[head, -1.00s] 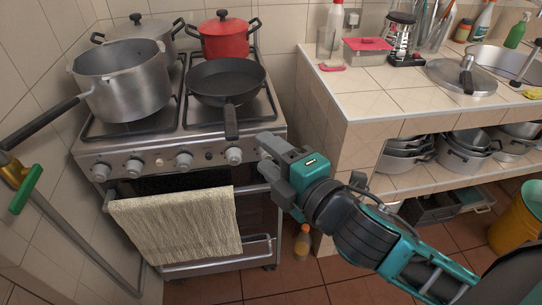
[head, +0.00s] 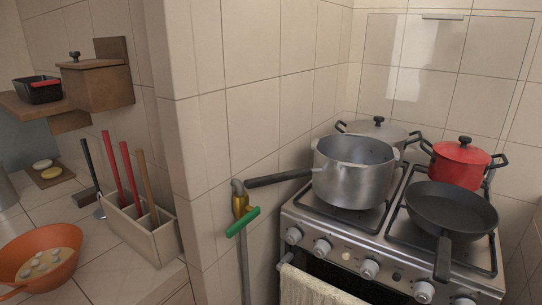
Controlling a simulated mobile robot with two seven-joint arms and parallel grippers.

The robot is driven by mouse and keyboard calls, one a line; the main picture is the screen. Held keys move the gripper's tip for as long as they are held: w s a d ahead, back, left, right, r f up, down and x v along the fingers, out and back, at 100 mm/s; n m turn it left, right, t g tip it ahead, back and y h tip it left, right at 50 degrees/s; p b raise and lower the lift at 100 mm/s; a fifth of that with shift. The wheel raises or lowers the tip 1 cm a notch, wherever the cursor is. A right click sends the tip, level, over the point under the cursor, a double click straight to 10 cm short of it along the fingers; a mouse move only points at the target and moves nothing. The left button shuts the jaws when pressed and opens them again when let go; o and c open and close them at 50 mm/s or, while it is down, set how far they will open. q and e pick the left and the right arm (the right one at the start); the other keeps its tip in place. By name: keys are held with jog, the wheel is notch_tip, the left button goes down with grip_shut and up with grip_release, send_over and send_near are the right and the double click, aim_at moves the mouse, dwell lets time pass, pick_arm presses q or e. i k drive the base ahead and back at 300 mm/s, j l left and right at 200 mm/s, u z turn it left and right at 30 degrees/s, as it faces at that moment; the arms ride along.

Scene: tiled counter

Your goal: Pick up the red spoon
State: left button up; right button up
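Two long red handles, a left one (head: 114,168) and a right one (head: 130,175), stand upright in a beige divided holder (head: 158,240) on the tiled counter at the left. Their lower ends are hidden inside the holder, so I cannot tell which of them is a spoon. A wooden handle (head: 148,184) stands to their right in the same holder. A black-handled utensil (head: 90,166) stands at its left side. Neither of my grippers is in view.
An orange bowl (head: 58,242) with pale round pieces sits left of the holder. A tiled wall (head: 190,130) separates this counter from the stove (head: 335,240), which bears a grey pot (head: 345,180), a red pot (head: 460,170) and a black pan (head: 450,205). A wooden shelf (head: 35,112) hangs above.

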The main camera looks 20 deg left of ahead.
aim_at(125, 154)
jog(key=u, duration=1.45)
